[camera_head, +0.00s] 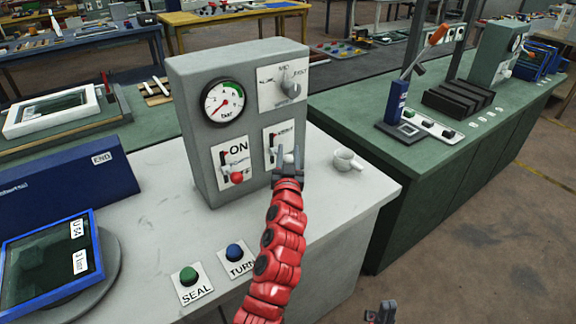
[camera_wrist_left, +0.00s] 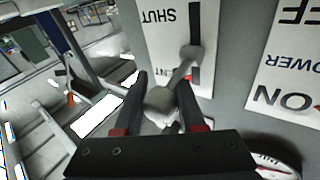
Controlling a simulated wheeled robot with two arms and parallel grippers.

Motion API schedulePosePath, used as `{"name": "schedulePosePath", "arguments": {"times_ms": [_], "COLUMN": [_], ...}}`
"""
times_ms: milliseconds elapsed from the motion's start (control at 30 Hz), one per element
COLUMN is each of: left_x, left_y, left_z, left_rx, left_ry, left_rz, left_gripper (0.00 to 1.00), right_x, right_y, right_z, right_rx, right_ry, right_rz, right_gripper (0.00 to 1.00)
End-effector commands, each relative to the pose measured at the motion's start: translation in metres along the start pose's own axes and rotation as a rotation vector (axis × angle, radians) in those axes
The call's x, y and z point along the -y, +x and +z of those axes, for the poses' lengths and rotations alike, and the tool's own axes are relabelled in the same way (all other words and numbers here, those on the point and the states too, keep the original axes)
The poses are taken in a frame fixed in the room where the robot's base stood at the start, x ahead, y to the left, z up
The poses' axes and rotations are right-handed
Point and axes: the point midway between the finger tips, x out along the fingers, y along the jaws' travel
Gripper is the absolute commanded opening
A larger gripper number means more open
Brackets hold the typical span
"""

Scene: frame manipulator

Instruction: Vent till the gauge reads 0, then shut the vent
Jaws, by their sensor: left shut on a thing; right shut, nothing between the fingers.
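The grey panel box (camera_head: 180,120) stands on the white bench. Its round gauge (camera_head: 223,102) has a red needle pointing to the lower left; the figures are too small to read. The vent plate (camera_head: 268,148) is at the panel's lower right, partly hidden by my left gripper (camera_head: 288,165). In the left wrist view its SHUT label (camera_wrist_left: 158,17) appears upside down beside a black slot. The grey vent lever (camera_wrist_left: 162,102) comes out of the slot, with its knob between my left fingers, which are shut on it. My right gripper (camera_head: 383,312) is shut and empty at the bottom edge.
The ON power switch (camera_head: 237,177) with a red knob is left of the vent plate. A rotary knob (camera_head: 291,88) sits above. A white cup (camera_head: 346,160) stands right of the panel. Green (camera_head: 189,275) and blue (camera_head: 235,252) buttons lie in front, near a blue-framed screen (camera_head: 52,262).

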Motion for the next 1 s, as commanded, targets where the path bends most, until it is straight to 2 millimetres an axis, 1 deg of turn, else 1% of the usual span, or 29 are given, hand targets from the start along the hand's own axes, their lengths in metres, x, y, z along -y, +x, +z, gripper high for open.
{"name": "schedulePosePath", "arguments": {"times_ms": [33, 300, 400, 567, 900, 933, 1000], "left_x": [-0.001, -0.003, -0.003, -0.003, -0.002, -0.002, -0.002], "left_y": [-0.002, -0.004, -0.004, -0.004, -0.003, -0.003, -0.003], "left_z": [0.013, 0.018, 0.017, 0.014, 0.011, 0.011, 0.011], "left_rx": [-0.019, -0.12, -0.152, -0.178, -0.181, -0.181, -0.182], "left_ry": [0.011, 0.082, 0.105, 0.125, 0.129, 0.13, 0.129], "left_rz": [-0.001, 0.0, -0.001, -0.002, -0.002, -0.002, -0.002], "left_gripper": [0.0, 0.0, 0.0, 0.0, 0.0, 0.42, 0.55], "right_x": [0.001, 0.004, 0.004, 0.005, 0.005, 0.005, 0.005], "right_y": [-0.022, -0.077, -0.091, -0.101, -0.099, -0.099, -0.099], "right_z": [0.004, 0.013, 0.015, 0.017, 0.017, 0.017, 0.017], "right_rx": [0.0, 0.0, 0.0, 0.0, 0.0, 0.0, 0.0], "right_ry": [0.0, 0.0, 0.0, 0.0, 0.0, 0.0, 0.0], "right_rz": [0.0, 0.0, 0.0, 0.0, 0.0, 0.0, 0.0], "right_gripper": [0.0, 0.0, 0.0, 0.0, 0.0, 0.0, 0.0]}}
